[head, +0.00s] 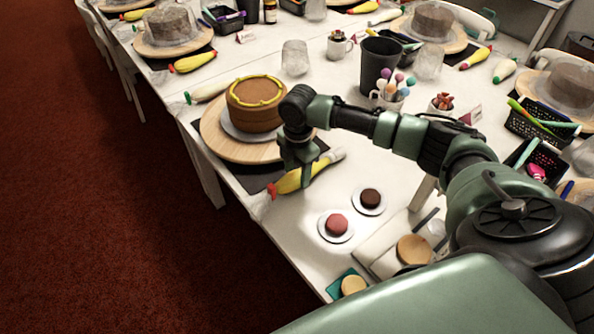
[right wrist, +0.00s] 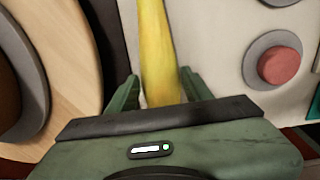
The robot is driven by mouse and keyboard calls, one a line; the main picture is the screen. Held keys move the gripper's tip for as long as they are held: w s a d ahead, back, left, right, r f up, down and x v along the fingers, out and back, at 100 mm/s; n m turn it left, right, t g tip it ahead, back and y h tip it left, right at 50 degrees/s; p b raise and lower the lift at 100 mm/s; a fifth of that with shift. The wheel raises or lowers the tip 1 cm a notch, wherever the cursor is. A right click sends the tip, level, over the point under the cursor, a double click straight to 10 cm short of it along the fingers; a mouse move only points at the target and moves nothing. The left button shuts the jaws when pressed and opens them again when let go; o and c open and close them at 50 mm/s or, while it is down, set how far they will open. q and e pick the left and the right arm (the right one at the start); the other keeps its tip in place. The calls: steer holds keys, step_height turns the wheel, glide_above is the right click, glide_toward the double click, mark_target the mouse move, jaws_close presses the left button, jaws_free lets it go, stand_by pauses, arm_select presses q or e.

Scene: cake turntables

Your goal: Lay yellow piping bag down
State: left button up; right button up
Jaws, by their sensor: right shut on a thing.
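The yellow piping bag (head: 287,184) has a red tip at its left end and a pale end at the right. It lies at or just above the front edge of the black mat (head: 256,180); any gap below it cannot be told. My right gripper (head: 297,178) reaches down over its middle and is shut on it. In the right wrist view the bag (right wrist: 160,50) runs up between the two fingers (right wrist: 160,92). My left gripper is not in view.
A brown cake (head: 257,112) with a yellow ring of piping stands on a wooden turntable (head: 212,130) behind the bag. Two small plates with a pink macaron (head: 336,224) and a dark one (head: 371,197) are to the right. A white-and-green bag (head: 205,92) lies behind the turntable.

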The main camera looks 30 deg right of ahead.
steer(key=shift+f, duration=0.15)
steer(key=o, duration=0.9)
steer(key=shift+f, duration=0.1)
step_height(320, 180, up, 8)
steer(key=shift+s+f, duration=0.1)
